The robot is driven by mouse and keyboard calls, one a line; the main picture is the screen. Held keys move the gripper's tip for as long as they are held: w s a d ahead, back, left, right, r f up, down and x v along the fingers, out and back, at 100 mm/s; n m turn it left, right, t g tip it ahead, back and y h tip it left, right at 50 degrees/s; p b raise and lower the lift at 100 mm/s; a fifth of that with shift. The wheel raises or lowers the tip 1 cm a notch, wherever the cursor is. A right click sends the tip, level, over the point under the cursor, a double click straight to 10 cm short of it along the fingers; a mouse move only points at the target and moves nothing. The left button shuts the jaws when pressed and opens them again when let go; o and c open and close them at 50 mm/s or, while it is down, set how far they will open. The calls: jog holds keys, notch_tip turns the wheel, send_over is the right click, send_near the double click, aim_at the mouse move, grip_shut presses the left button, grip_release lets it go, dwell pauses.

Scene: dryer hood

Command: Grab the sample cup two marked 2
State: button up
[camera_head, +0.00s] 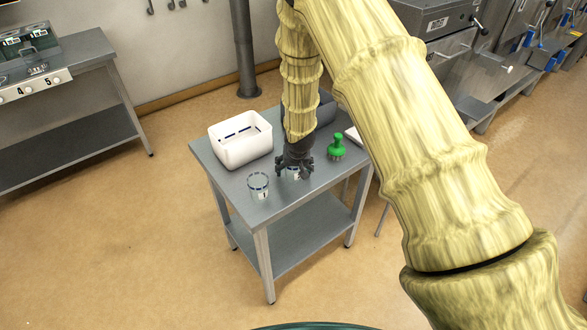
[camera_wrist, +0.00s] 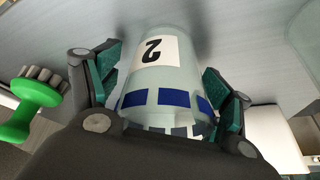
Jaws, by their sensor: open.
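Sample cup two (camera_wrist: 157,72) is a pale translucent cup with a white label marked 2 and a band of blue rectangles. In the wrist view it sits between my gripper's two fingers (camera_wrist: 165,88), with small gaps visible beside it. In the head view my gripper (camera_head: 294,168) points down over the table, and the cup (camera_head: 296,173) is mostly hidden behind the fingers. My gripper is open around the cup. Another cup, marked 1 (camera_head: 259,187), stands to the left, near the table's front edge.
The grey table (camera_head: 300,189) also holds a white bin (camera_head: 243,150) at the back left and a green-handled brush (camera_head: 336,147) to the right, which also shows in the wrist view (camera_wrist: 30,108). A white object (camera_head: 354,136) lies at the right edge.

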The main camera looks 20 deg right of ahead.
jog(key=c, duration=0.9)
jog(key=shift+r, duration=0.1)
